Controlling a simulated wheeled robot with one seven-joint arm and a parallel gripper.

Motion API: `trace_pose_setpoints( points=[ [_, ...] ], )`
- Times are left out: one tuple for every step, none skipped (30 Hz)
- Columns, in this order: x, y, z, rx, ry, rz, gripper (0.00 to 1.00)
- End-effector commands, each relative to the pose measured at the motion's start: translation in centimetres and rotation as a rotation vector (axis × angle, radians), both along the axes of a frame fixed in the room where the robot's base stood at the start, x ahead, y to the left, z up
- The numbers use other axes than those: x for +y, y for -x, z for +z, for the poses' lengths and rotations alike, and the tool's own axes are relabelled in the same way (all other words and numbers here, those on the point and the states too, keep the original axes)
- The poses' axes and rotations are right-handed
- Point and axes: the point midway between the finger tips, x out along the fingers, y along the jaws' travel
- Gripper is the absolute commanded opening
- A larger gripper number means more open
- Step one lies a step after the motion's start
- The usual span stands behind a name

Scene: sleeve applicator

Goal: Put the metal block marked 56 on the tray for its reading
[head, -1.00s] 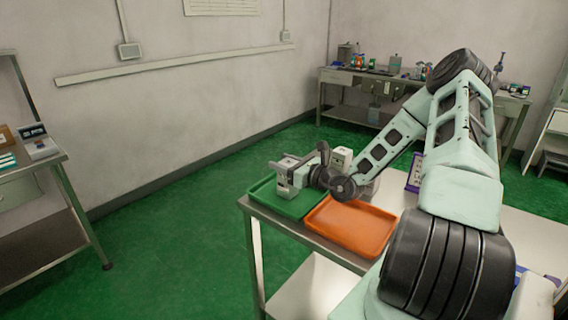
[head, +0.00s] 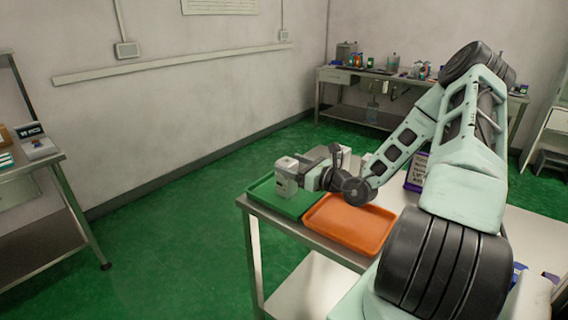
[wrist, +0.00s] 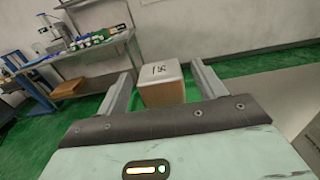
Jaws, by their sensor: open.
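A pale metal block (head: 287,180) stands upright on the green tray (head: 261,191), at the near left corner of the table. In the wrist view the block (wrist: 162,93) shows a dark marking on its pale top face, too small to read surely. My gripper (wrist: 160,72) is open, with one finger to each side of the block in that picture. In the head view my gripper (head: 311,178) is just right of the block, level with it. I cannot tell whether the block is still between the fingertips or just beyond them.
An orange tray (head: 345,228) lies beside the green tray, empty. A purple-framed sign (head: 415,172) stands behind my arm. A workbench with small items (head: 350,76) is at the back wall, and another bench (head: 32,168) is at the left.

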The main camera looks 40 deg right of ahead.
Motion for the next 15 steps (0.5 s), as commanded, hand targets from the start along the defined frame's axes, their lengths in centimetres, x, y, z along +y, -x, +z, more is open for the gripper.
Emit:
trace_pose_setpoints(
  points=[
    [-0.3, 1.3, -0.1, 0.002, 0.0, -0.004, 0.69],
    [-0.4, 1.9, -0.1, 0.002, 0.0, -0.004, 0.69],
    [-0.5, 2.8, -0.1, 0.002, 0.0, -0.004, 0.69],
    [-0.6, 3.4, -0.1, 0.002, 0.001, -0.004, 0.69],
    [-0.7, 3.9, -0.1, 0.002, 0.002, -0.004, 0.69],
    [-0.7, 4.7, -0.1, 0.002, 0.0, -0.004, 0.69],
    [-0.8, 5.2, -0.1, 0.001, 0.0, -0.004, 0.69],
    [-0.9, 5.6, -0.1, 0.0, 0.0, -0.003, 0.69],
    [-1.0, 6.2, -0.1, 0.001, 0.0, -0.004, 0.69],
    [-1.0, 6.6, -0.1, 0.001, 0.0, -0.003, 0.69],
    [-1.0, 6.9, -0.1, 0.001, 0.0, -0.002, 0.69],
    [-1.1, 7.2, -0.1, 0.001, 0.0, -0.002, 0.69],
    [-1.1, 7.4, 0.0, 0.0, 0.0, -0.001, 0.69],
    [-1.1, 7.6, 0.0, 0.0, 0.0, -0.001, 0.69],
    [-1.1, 7.8, 0.0, 0.0, 0.0, -0.001, 0.69]
  ],
)
